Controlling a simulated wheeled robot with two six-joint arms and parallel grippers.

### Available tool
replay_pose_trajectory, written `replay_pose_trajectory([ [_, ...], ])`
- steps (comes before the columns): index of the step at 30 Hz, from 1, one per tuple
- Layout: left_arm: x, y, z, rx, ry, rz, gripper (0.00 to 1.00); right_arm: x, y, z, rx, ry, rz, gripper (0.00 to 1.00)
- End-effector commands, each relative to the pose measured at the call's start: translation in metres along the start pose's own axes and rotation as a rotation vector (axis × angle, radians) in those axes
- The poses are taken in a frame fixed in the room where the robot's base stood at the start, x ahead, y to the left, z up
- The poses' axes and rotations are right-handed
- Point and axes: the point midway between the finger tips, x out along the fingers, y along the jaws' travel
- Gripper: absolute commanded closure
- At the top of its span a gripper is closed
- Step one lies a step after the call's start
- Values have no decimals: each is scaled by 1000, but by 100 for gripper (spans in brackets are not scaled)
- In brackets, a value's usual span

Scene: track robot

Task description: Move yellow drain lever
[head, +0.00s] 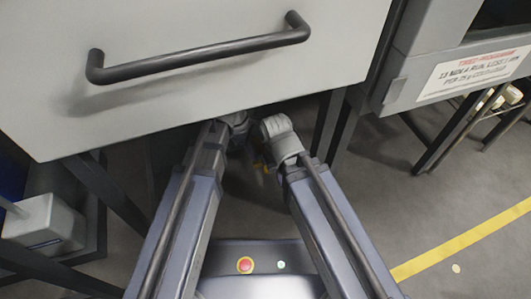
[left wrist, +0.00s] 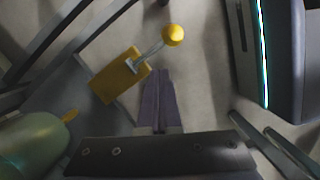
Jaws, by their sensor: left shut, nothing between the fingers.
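The yellow drain lever shows in the left wrist view. It has a yellow ball knob (left wrist: 173,35) on a thin metal rod (left wrist: 150,53), which rises from a yellow block (left wrist: 121,76). My left gripper (left wrist: 160,74) is shut and empty. In the picture its fingertips are just below the rod and to the right of the block; I cannot tell the gap in depth. In the head view both my arms reach under a grey cabinet. Small yellow bits (head: 261,166) show between them, too small to identify.
The grey cabinet (head: 200,90) with a black bar handle (head: 200,57) overhangs my arms. Dark legs stand on both sides. A grey machine with a sign (head: 473,73) stands at the right. Open floor with a yellow line (head: 470,240) lies at the lower right.

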Motion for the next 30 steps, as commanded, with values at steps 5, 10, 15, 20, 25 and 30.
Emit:
replay_pose_trajectory([
  [5, 1, 0, 0, 1, 0, 0, 100, 1, 0, 0, 0, 0, 0, 100],
  [10, -2, 0, 1, 1, 0, 0, 100, -2, 0, 0, 0, 2, 0, 100],
  [15, -14, 0, 1, 0, 0, 0, 100, -14, 1, 0, 0, 2, 0, 100],
  [20, -33, 0, 2, 0, 0, 0, 100, -32, 3, 2, 0, 0, 0, 100],
  [25, -57, 0, 2, 0, 0, 0, 100, -56, 6, 3, 0, -1, 0, 100],
  [30, -75, 0, 1, 1, 0, 0, 100, -72, 7, 4, -1, -2, 0, 100],
])
